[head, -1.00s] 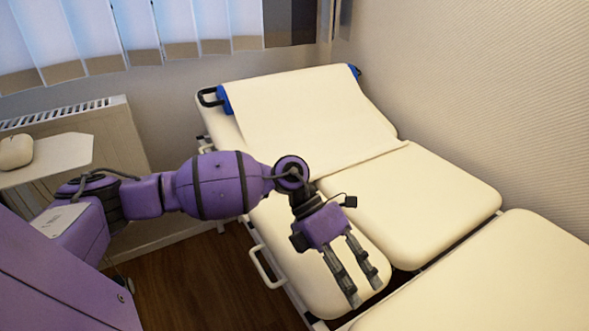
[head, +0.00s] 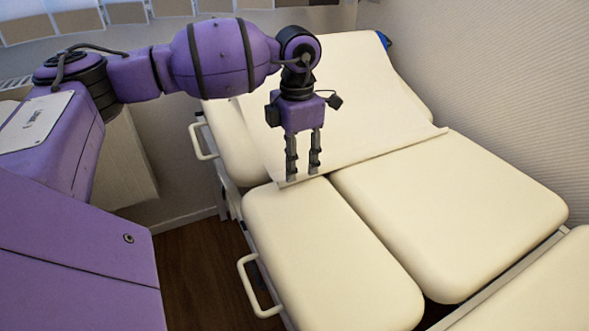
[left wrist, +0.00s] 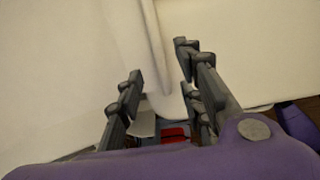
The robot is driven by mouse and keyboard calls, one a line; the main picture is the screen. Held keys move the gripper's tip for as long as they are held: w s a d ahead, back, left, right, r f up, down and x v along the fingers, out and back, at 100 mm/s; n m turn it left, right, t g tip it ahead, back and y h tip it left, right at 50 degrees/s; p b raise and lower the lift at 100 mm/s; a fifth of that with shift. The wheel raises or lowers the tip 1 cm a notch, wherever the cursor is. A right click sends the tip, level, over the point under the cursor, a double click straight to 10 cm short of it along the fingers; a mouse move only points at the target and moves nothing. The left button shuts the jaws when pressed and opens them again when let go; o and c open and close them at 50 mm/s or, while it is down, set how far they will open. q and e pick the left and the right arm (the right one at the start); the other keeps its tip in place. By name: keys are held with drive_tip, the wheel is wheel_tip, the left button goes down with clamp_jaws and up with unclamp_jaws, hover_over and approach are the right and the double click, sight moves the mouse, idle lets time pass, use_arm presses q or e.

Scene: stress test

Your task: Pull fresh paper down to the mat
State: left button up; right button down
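A cream sheet of paper (head: 365,110) lies over the raised head section of the couch. Its front edge (head: 400,146) rests near the seam with the flat cushions. The blue end of the roll (head: 384,40) shows at the top right; my arm hides the other end. My left gripper (head: 302,176) points down at the paper's near front corner, fingers apart. In the left wrist view, a pale curled edge (left wrist: 158,55) runs down toward the gap between the fingers (left wrist: 160,80). I cannot tell if they touch it. No separate mat can be made out. My right gripper is out of view.
Two flat cream cushions (head: 450,215) (head: 325,255) lie in front of the paper, with a further section (head: 545,290) at lower right. White side rails (head: 255,290) stick out on the left. A wall (head: 490,70) bounds the right; wooden floor (head: 195,270) shows at left.

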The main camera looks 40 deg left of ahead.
sight(301, 177)
use_arm(q)
drive_tip(key=shift+f, duration=1.5)
clamp_jaws()
